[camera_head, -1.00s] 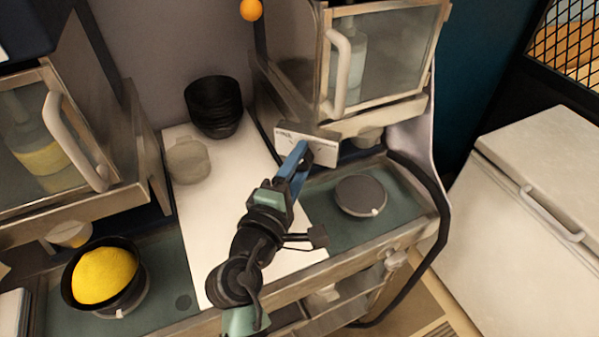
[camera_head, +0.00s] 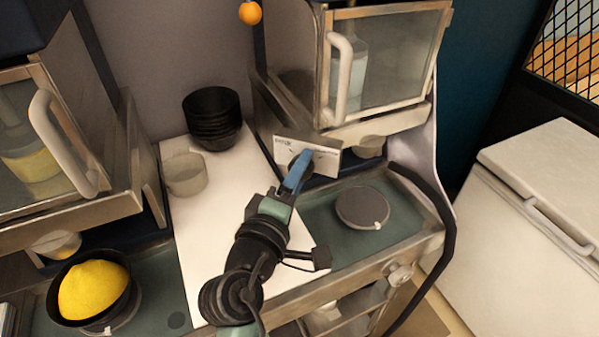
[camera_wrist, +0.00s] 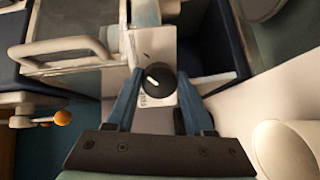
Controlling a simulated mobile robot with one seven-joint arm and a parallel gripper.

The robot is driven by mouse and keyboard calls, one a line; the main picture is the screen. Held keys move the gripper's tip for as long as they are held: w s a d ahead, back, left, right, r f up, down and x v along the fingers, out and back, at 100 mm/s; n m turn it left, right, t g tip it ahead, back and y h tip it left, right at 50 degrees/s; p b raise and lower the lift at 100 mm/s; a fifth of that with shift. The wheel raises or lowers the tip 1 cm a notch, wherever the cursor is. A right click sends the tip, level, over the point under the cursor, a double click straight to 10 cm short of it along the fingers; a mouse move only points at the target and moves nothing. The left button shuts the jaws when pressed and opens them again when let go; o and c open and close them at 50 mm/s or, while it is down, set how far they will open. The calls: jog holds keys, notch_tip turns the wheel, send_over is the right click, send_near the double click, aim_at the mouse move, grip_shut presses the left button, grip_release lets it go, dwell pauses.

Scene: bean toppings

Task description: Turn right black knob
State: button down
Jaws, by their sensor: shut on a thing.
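The right black knob (camera_wrist: 157,84) is round with a white pointer mark. It sits on a light labelled panel (camera_head: 326,160) below the right-hand dispenser. In the wrist view the white mark is tilted, pointing up and left. My gripper (camera_wrist: 158,76) has one blue finger on each side of the knob and is shut on it. In the head view my gripper (camera_head: 304,162) reaches up to the panel, and its fingers cover most of the knob.
A round dark plate (camera_head: 362,206) lies on the green counter to the right. Stacked black bowls (camera_head: 212,115) and a clear cup (camera_head: 185,173) stand on the white board. A bowl with a yellow heap (camera_head: 93,289) is at left. A black hose (camera_head: 438,205) curves at right.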

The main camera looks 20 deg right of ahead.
jog(key=shift+c, duration=1.4)
grip_release()
jog(key=b+v, duration=0.3)
jog(key=v, duration=1)
